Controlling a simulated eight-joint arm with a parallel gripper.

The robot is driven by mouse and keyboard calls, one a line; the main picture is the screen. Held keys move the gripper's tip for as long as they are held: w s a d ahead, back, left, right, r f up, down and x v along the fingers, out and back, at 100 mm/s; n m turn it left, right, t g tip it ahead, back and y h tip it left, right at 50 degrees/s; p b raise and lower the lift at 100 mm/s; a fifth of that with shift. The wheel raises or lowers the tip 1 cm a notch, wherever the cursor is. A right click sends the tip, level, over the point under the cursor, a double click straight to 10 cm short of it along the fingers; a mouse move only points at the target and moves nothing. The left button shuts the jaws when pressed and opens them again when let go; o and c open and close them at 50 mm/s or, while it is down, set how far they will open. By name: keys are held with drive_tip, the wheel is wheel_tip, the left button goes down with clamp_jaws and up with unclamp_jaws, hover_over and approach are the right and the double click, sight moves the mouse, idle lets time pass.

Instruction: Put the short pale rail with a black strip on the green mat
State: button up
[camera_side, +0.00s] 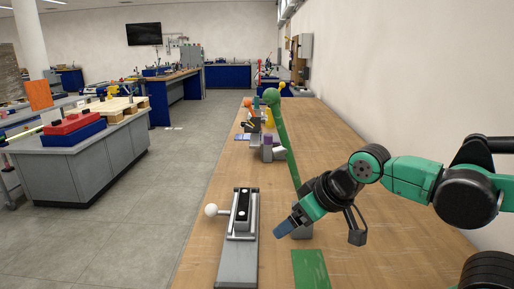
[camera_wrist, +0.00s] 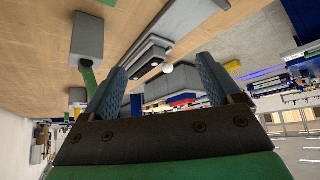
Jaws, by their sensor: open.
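The short pale rail with a black strip (camera_side: 246,212) lies on a long grey base in the side view, left of my gripper. In the wrist view the rail (camera_wrist: 150,55) shows between and beyond the fingers, its black strip visible. My gripper (camera_side: 287,228) is open and empty, apart from the rail, and points down and left above the table. Its two blue fingers (camera_wrist: 160,72) stand wide apart in the wrist view.
The long grey base (camera_side: 238,264) has a white ball knob (camera_side: 211,210) at its left. A tall green lever (camera_side: 284,140) with a ball top rises from a grey block (camera_side: 301,230) near my gripper. More levered devices (camera_side: 266,148) stand farther back. Table right of the mat looks clear.

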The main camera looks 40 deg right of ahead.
drive_tip(key=shift+w, duration=0.1)
drive_tip(key=m+t+h, duration=0.2)
drive_tip(key=m+h, duration=0.6)
drive_tip(key=h, duration=0.1)
approach(243, 203)
drive_tip(key=x, duration=0.2)
drive_tip(key=shift+w+d, duration=0.15)
drive_tip(key=shift+d, duration=0.2)
drive_tip(key=shift+w+f+m, duration=0.2)
drive_tip(key=shift+f+m, duration=0.2)
drive_tip(key=shift+m, duration=0.1)
drive_tip(key=shift+h, duration=0.3)
drive_tip(key=shift+x, duration=2.75)
clamp_jaws()
